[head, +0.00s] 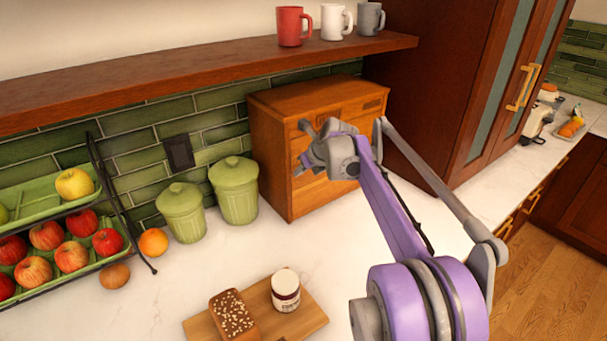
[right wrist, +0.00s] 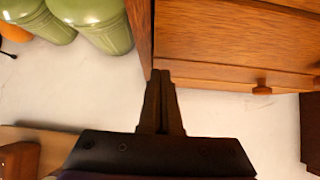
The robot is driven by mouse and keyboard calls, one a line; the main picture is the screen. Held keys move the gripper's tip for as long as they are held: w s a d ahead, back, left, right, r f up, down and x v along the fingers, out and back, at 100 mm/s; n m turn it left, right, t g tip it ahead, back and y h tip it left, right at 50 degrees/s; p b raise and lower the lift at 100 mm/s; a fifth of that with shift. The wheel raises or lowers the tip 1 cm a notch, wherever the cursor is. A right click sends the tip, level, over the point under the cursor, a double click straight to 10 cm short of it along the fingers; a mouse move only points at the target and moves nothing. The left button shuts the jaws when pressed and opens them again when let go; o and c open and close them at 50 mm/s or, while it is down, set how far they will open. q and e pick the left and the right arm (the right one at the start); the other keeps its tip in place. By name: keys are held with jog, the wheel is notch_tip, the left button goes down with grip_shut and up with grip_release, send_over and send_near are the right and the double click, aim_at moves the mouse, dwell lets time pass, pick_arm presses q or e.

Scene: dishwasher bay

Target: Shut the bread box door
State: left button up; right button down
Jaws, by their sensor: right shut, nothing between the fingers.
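The bread box (head: 272,150) is a wooden box standing on the counter against the green tiled wall in the head view. Its front looks upright and closed where it shows; my right arm hides much of it. My right gripper (head: 300,168) is in front of the box, near the left end of its front. In the right wrist view my right gripper (right wrist: 160,82) is shut and empty, its tips by the lower left corner of the bread box (right wrist: 220,40). Whether they touch it I cannot tell. My left gripper is not in view.
Two green canisters (head: 237,190) stand left of the box. A board (head: 310,318) with a loaf (head: 232,315) and a jar (head: 286,290) lies in front. A shelf (head: 200,72) with mugs hangs above. A tall cabinet (head: 440,80) stands right. The counter between is clear.

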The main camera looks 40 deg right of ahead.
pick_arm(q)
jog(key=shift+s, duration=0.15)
pick_arm(e)
jog(key=shift+w, duration=0.15)
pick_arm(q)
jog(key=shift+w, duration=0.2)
pick_arm(e)
jog(key=shift+w, duration=0.1)
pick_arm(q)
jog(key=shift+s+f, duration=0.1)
pick_arm(e)
jog(key=v, duration=1.1)
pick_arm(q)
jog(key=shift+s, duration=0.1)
